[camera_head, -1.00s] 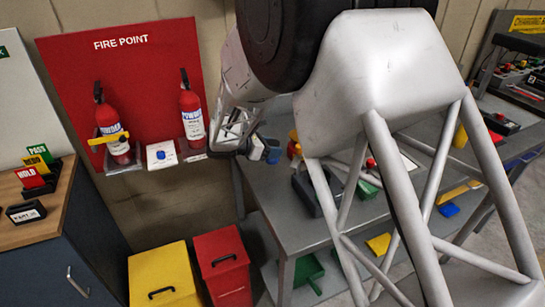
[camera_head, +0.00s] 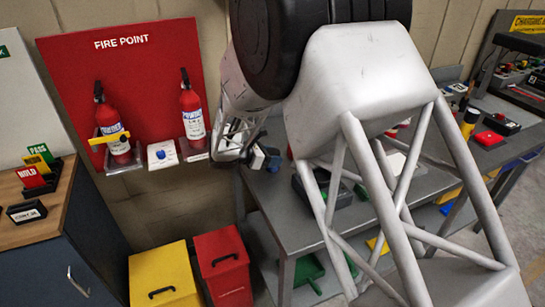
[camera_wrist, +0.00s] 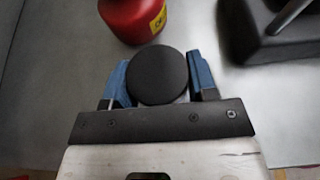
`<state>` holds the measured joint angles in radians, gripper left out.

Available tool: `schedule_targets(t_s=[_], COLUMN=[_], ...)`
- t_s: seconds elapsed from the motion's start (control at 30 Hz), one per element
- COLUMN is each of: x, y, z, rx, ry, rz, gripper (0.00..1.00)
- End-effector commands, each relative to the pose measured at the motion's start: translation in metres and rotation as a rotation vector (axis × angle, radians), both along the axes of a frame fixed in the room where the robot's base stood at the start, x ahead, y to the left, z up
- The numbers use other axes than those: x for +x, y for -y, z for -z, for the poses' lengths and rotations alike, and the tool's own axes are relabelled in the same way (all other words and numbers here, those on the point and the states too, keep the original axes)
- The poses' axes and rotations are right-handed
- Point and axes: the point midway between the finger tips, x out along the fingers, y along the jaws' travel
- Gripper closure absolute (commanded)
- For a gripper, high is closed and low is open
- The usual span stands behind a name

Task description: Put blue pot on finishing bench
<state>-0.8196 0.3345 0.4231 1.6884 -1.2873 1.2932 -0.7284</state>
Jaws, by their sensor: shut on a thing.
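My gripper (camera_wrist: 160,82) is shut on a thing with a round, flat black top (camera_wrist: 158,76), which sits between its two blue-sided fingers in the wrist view. The sides of this thing are hidden from above. In the head view my gripper (camera_head: 264,158) is low at the left end of a grey metal bench (camera_head: 262,192), with a small blue patch (camera_head: 274,163) at its tip; I cannot tell if this patch is the blue pot or a finger. I cannot tell whether the held thing touches the bench. No name shows on this bench.
A red container (camera_wrist: 135,18) with a yellow label stands just beyond the held thing. A dark tray (camera_wrist: 262,45) lies to its right. The fire point (camera_head: 140,75) with two extinguishers is at the left, above yellow and red bins (camera_head: 222,265). My arm hides much of the bench.

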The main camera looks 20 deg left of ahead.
Motion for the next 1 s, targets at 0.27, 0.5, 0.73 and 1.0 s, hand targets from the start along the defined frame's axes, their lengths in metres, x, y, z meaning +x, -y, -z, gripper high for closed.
schedule_targets(t_s=[0.27,0.5,0.73,1.0], x=[0.0,0.0,0.0,-0.014], y=[0.0,0.0,0.0,-0.015], z=[0.003,0.002,-0.001,-0.009], rx=[0.0,0.0,0.0,0.002], ry=[0.0,0.0,0.0,0.0], rz=[0.0,0.0,0.0,-0.001], gripper=[0.32,0.22,0.22,0.22])
